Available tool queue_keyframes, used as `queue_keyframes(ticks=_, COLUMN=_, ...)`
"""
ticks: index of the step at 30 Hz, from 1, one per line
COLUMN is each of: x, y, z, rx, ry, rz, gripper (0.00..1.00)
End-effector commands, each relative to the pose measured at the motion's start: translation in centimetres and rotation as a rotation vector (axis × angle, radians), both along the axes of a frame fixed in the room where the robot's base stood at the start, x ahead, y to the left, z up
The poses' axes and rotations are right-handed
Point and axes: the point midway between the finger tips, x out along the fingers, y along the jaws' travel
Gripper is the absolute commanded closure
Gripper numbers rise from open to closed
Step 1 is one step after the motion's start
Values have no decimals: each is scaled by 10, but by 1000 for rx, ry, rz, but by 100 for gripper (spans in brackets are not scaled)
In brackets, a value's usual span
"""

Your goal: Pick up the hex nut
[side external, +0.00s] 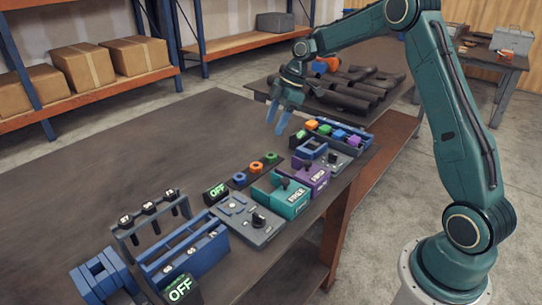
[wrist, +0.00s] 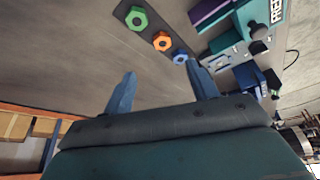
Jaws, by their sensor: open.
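Three hex nuts lie in a row on a dark strip (side external: 248,174) on the workbench: a blue nut (side external: 240,178), an orange nut (side external: 256,167) and a green nut (side external: 270,157). The wrist view also shows the green nut (wrist: 137,18), the orange nut (wrist: 162,41) and the blue nut (wrist: 180,58), each with a centre hole. My gripper (side external: 274,127) is open and empty, with blue fingers pointing down above the bench, behind the strip. In the wrist view my gripper (wrist: 161,70) has its fingers apart, and the blue nut appears close to the right fingertip.
Teal (side external: 280,194) and purple (side external: 312,175) labelled boxes stand beside the strip. A grey control panel (side external: 248,218) and a blue rack (side external: 185,255) are nearer the camera. A tray with several coloured blocks (side external: 338,134) stands at the right. The bench's left side is clear.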

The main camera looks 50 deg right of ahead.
Motion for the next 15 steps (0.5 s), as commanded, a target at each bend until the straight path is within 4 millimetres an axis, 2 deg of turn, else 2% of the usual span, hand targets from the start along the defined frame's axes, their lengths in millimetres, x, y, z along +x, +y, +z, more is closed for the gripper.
queue_keyframes(ticks=5, x=2, y=5, z=-12, rx=2, ry=4, rz=1, gripper=42)
queue_keyframes(ticks=15, x=11, y=21, z=-58, rx=1, ry=4, rz=1, gripper=42)
